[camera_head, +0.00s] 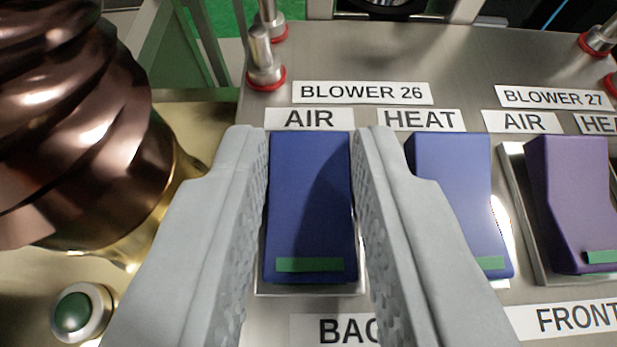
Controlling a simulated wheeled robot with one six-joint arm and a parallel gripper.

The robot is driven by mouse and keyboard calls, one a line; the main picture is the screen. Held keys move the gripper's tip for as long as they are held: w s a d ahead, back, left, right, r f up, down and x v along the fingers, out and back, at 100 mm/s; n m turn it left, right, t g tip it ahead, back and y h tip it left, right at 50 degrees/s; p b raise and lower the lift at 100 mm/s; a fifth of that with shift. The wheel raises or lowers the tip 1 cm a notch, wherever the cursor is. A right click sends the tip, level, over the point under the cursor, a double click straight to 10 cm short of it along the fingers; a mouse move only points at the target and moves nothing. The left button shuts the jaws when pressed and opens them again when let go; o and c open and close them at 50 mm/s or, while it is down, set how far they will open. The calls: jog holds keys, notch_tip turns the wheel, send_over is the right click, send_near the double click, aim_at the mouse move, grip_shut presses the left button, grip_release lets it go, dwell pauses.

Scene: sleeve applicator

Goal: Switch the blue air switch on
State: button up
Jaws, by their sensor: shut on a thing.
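The blue air switch (310,205) is a blue rocker with a green bar near its lower end. It sits in a metal frame under the labels "BLOWER 26" and "AIR". My gripper (310,150) has one grey finger on each side of this switch, close against its sides, and is shut on it. The gripper's right finger covers part of the neighbouring blue heat switch (452,190) and part of the label below.
A purple switch (577,200) stands at the right under "BLOWER 27". A dark bronze ribbed part (75,130) fills the left side. A green button (73,312) is at lower left. Metal posts with red rings (264,65) rise at the panel's back edge.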

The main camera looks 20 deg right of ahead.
jog(key=shift+w+d+g+y, duration=0.1)
jog(key=shift+w+g+y, duration=0.1)
jog(key=shift+g, duration=0.4)
jog(key=shift+w+g+y, duration=0.1)
jog(key=shift+g+y, duration=0.1)
jog(key=shift+g, duration=0.4)
jog(key=shift+r, duration=0.1)
jog(key=o, duration=0.7)
jog(key=shift+s, duration=0.1)
jog(key=v, duration=1.7)
jog(key=shift+r, duration=0.2)
